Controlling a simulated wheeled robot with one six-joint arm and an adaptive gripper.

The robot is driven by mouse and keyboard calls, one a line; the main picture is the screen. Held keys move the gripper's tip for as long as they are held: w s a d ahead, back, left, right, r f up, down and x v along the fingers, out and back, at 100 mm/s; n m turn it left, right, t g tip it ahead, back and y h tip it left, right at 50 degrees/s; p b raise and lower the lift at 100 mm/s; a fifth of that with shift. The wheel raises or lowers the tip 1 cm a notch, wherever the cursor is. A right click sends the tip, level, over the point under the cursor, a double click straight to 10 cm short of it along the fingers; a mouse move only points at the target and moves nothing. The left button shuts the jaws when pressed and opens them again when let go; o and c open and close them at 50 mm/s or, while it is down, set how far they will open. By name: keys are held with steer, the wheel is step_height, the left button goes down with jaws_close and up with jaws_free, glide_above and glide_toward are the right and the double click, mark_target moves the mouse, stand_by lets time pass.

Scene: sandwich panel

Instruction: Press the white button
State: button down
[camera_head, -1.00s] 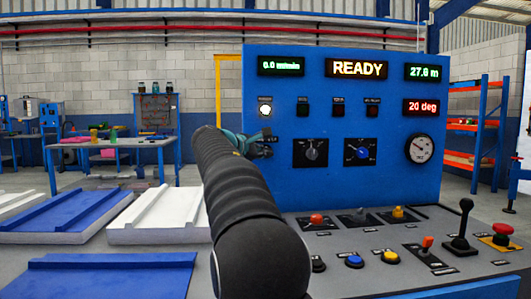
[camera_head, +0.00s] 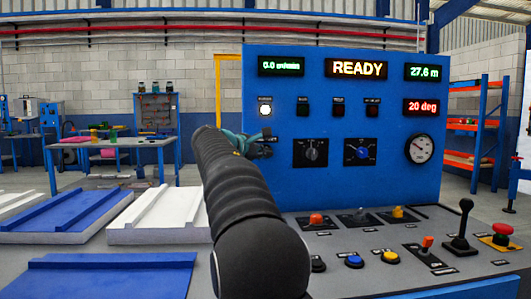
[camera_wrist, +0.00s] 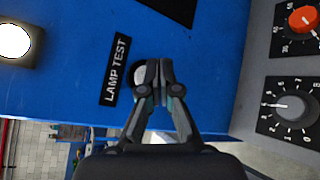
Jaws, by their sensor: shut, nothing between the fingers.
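A pale white round button (camera_wrist: 138,76) sits beside the "LAMP TEST" label on the blue panel in the wrist view. The closed fingertips of my gripper (camera_wrist: 154,82) cover its right part. They are at or very close to the button; whether they touch or push it in I cannot tell. In the head view my gripper (camera_head: 264,143) is at the left side of the panel face (camera_head: 330,205), and the button is hidden behind it. A bright white lamp (camera_wrist: 14,40) shows left of the button in the wrist view; it is above my gripper in the head view (camera_head: 265,107).
Dark switches (camera_head: 338,107), two dials and a gauge (camera_head: 420,148) lie right of my gripper. Several coloured buttons and levers stand on the desk below, including a black joystick (camera_head: 461,225). Panels (camera_head: 160,212) lie at left.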

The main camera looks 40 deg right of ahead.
steer(key=shift+w+d, duration=0.1)
steer(key=shift+w+d+p, duration=0.1)
steer(key=shift+w+p, duration=0.1)
steer(key=shift+p, duration=0.2)
steer(key=shift+w+d+p, duration=0.25)
steer(key=shift+w+p, duration=0.15)
stand_by(0.6)
steer(key=shift+s+a, duration=0.1)
steer(key=shift+s, duration=0.05)
steer(key=shift+s+a+b, duration=0.35)
steer(key=shift+s+b, duration=0.15)
steer(key=shift+s, duration=0.1)
stand_by(0.3)
steer(key=s+a+b, duration=0.1)
steer(key=s, duration=0.2)
steer(key=s+a+b, duration=0.1)
steer(key=shift+s+a+b, duration=0.15)
steer(key=shift+a+b, duration=0.15)
